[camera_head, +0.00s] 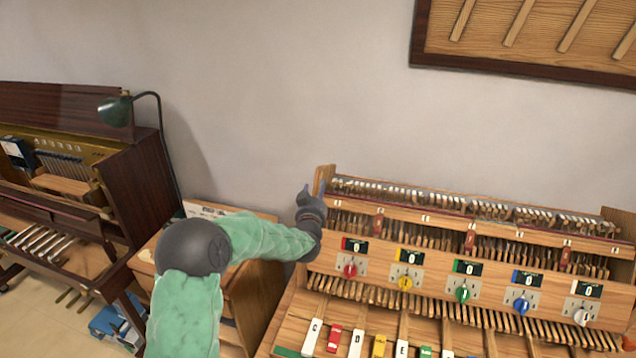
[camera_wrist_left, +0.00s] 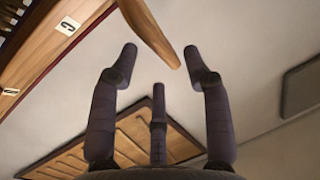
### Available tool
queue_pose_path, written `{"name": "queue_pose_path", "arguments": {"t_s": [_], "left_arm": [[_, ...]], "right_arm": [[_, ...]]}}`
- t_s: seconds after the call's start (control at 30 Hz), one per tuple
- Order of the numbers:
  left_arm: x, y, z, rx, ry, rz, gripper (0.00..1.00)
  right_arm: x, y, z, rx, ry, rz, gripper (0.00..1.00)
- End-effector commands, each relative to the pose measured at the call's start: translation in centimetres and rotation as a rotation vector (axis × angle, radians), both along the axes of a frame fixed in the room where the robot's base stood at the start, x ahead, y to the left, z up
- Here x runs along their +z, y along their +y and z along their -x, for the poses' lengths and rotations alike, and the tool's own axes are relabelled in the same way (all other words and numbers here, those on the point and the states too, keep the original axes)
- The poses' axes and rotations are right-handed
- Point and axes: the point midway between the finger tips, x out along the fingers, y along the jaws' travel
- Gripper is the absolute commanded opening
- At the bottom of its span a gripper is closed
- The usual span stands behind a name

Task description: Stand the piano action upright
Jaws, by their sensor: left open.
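The piano action (camera_head: 425,226) is a long wooden frame with rows of hammers, standing above the keys against the wall. From here I cannot tell how far it leans. My left gripper (camera_head: 312,190) is at its upper left end, next to the wooden end post (camera_head: 325,174). In the left wrist view, the fingers of my left gripper (camera_wrist_left: 160,62) are spread open, and the end post (camera_wrist_left: 150,30) reaches down between the two outer fingertips. I see no clear contact. My right gripper is not in view.
Coloured knobs with small displays, such as the red knob (camera_head: 350,270), line the front below the action. Lettered keys (camera_head: 357,343) lie at the bottom. A dark piano (camera_head: 140,185) with a green lamp (camera_head: 115,110) stands at the left. A framed panel (camera_head: 535,35) hangs above.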

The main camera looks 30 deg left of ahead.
Motion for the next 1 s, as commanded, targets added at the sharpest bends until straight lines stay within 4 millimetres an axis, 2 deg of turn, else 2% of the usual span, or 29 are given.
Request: {"name": "queue_pose_path", "arguments": {"t_s": [0.1,0.3,0.73,0.77,0.9,0.93,1.0], "left_arm": [[0.0,0.7,-1.7,0.000,0.000,0.000,0.48],[0.0,1.6,-3.7,0.000,0.000,0.000,0.48],[0.0,1.9,-4.4,0.000,0.000,0.000,0.48],[0.0,1.9,-4.4,0.000,0.000,0.000,0.46],[0.0,1.9,-4.4,0.000,0.000,0.000,0.06],[0.0,1.9,-4.4,0.000,0.000,0.000,0.00],[0.0,1.9,-4.4,0.000,0.000,0.000,0.00]], "right_arm": [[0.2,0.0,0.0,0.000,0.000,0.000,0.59],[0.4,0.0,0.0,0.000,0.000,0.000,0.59],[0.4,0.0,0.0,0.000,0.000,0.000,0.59],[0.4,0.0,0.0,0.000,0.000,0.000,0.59],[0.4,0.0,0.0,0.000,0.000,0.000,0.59],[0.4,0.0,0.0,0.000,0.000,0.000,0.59],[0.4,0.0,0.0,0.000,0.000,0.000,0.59]]}}
